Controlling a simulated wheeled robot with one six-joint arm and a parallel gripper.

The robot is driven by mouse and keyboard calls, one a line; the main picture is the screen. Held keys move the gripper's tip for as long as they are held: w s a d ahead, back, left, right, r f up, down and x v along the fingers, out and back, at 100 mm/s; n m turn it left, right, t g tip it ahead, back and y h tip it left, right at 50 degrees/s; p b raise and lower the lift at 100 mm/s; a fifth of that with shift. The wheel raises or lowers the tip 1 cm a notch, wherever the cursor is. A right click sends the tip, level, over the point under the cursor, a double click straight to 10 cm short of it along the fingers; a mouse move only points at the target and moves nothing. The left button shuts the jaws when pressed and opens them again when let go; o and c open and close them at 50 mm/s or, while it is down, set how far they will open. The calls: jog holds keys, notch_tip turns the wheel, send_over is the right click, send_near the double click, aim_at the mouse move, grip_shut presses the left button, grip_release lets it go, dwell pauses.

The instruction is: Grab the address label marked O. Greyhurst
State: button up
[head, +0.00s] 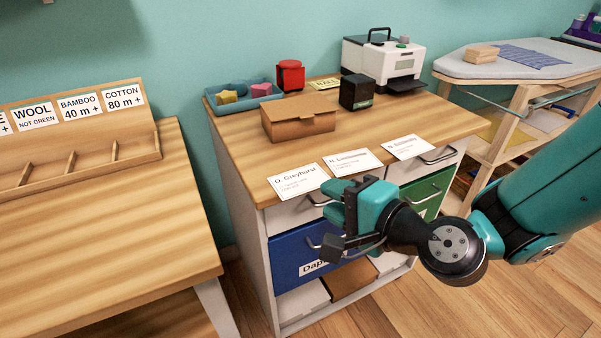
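The address label marked O. Greyhurst (298,181) is a white card lying flat at the front left edge of the wooden cabinet top. Two similar cards lie to its right: one that seems to read Loosestrife (352,161) and a third (409,147) whose name is too small to read surely. My gripper (331,229) is in front of the cabinet, just below and right of the Greyhurst label in the picture, apart from it. Its fingers look spread with nothing between them. It covers part of the drawer fronts.
A brown cardboard box (298,118) stands behind the labels, with a black block (356,91), red block (290,75), blue tray (240,94) and white printer (383,62) farther back. Blue drawer (290,255) and green drawer (436,187) handles stick out in front. A wooden table (100,240) stands left.

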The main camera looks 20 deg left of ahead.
aim_at(306, 191)
jog(key=x, duration=0.2)
jog(key=p+x, duration=0.1)
jog(key=x, duration=0.2)
jog(key=shift+s+f, duration=0.1)
jog(key=shift+s, duration=0.1)
grip_shut()
